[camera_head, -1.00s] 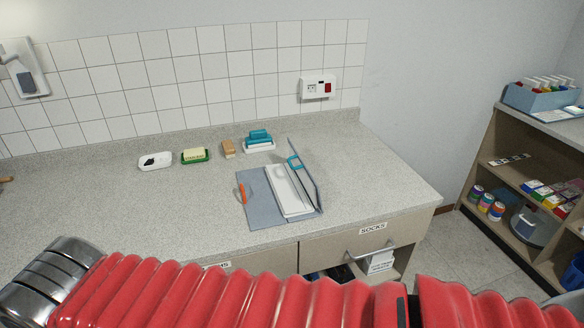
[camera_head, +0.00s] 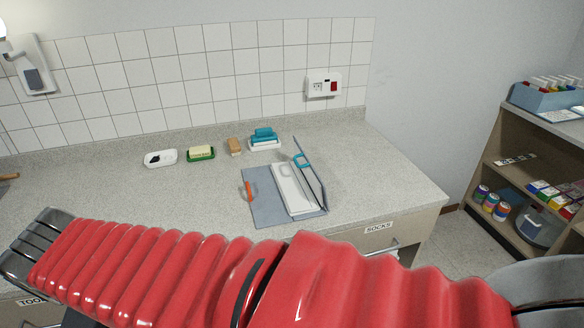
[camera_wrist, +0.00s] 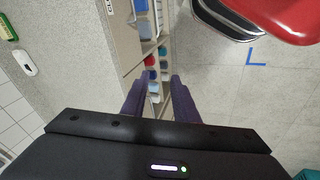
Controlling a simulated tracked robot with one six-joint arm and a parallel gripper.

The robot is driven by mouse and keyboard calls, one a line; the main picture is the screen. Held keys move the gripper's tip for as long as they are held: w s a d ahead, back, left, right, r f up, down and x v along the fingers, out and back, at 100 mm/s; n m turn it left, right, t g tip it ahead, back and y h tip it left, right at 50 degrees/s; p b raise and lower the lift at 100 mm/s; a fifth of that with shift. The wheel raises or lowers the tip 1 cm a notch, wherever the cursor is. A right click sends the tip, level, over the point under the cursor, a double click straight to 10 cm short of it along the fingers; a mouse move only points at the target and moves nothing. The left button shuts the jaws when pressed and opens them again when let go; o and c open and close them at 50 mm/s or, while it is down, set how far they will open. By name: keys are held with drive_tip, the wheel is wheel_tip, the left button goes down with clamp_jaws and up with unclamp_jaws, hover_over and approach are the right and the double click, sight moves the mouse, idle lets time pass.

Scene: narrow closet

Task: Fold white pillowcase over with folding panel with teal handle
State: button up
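The folding board (camera_head: 258,207) lies on the counter, blue-grey, with an orange handle (camera_head: 248,191) on its left flap. Its right panel (camera_head: 312,175) stands raised and tilted, with a teal handle (camera_head: 300,160) near its upper left edge. The white pillowcase (camera_head: 293,194) lies folded into a narrow strip on the board, left of the raised panel. In the wrist view my gripper (camera_wrist: 160,80) shows two purple fingers apart with nothing held between them. It is away from the board, above the counter's front and the floor. The board is not in the wrist view.
A shelf unit (camera_head: 521,150) stands at right. In the wrist view, an open compartment with coloured items (camera_wrist: 152,75) lies beneath my gripper.

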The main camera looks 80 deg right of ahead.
drive_tip(key=s+d+f+n+g+h, duration=0.2)
drive_tip(key=d+n+g+h, duration=0.2)
drive_tip(key=d+n, duration=0.4)
drive_tip(key=s+d+f+n+g+h, duration=0.1)
drive_tip(key=s+d+n+g+h, duration=0.2)
drive_tip(key=d+n, duration=0.5)
drive_tip(key=s+d+f+n+g+h, duration=0.2)
drive_tip(key=d+n+g+h, duration=0.3)
drive_tip(key=d, duration=2.3)
drive_tip(key=shift+s+d+f+n+g, duration=0.2)
drive_tip(key=shift+n+g, duration=0.3)
drive_tip(key=shift+n, duration=0.55)
drive_tip(key=shift+s+d+f+n+g, duration=0.15)
drive_tip(key=shift+n+g, duration=0.35)
drive_tip(key=shift+n, duration=0.55)
drive_tip(key=x, duration=1.3)
drive_tip(key=shift+s+d, duration=0.2)
drive_tip(key=shift+d, duration=0.05)
